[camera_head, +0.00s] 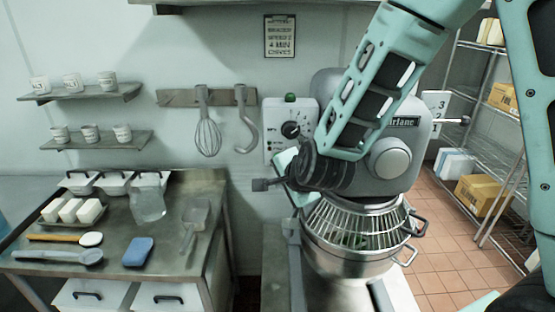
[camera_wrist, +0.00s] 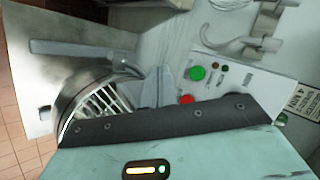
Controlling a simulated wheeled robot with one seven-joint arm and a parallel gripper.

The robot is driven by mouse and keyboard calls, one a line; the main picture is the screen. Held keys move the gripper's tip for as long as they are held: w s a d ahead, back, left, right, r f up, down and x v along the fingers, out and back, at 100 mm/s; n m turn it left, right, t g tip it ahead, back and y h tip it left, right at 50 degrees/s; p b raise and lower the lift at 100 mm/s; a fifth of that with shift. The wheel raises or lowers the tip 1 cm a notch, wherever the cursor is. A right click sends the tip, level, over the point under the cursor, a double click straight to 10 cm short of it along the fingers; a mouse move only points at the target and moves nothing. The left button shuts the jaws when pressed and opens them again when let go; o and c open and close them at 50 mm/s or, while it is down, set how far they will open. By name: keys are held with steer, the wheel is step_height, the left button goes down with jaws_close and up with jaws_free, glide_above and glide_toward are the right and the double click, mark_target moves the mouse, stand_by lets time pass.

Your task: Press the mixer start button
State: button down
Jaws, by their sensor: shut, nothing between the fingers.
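The mixer (camera_head: 387,118) stands right of centre in the head view, with a white control panel (camera_head: 277,118) on its left. In the wrist view the panel (camera_wrist: 240,85) carries a green button (camera_wrist: 197,73) and a red button (camera_wrist: 186,100) beside it. The panel's lower part is partly hidden by my arm in the head view. My gripper (camera_head: 260,185) is shut and empty, just below the panel's lower edge. In the wrist view its grey fingers (camera_wrist: 166,86) appear beside the two buttons; whether they touch anything cannot be told.
The mixer bowl (camera_head: 350,262) with its wire guard (camera_head: 362,220) sits below my arm. A whisk (camera_head: 207,135) and a hook (camera_head: 248,130) hang on the wall. A steel table (camera_head: 115,262) with tools is at left; shelving (camera_head: 478,165) is at right.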

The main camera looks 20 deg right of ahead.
steer(key=w+d, duration=0.2)
steer(key=w, duration=0.5)
steer(key=shift+w+d+p, duration=0.3)
steer(key=shift+w+p, duration=0.05)
steer(key=shift+p, duration=0.1)
stand_by(1.7)
steer(key=shift+w+d, duration=0.1)
steer(key=shift+w, duration=0.3)
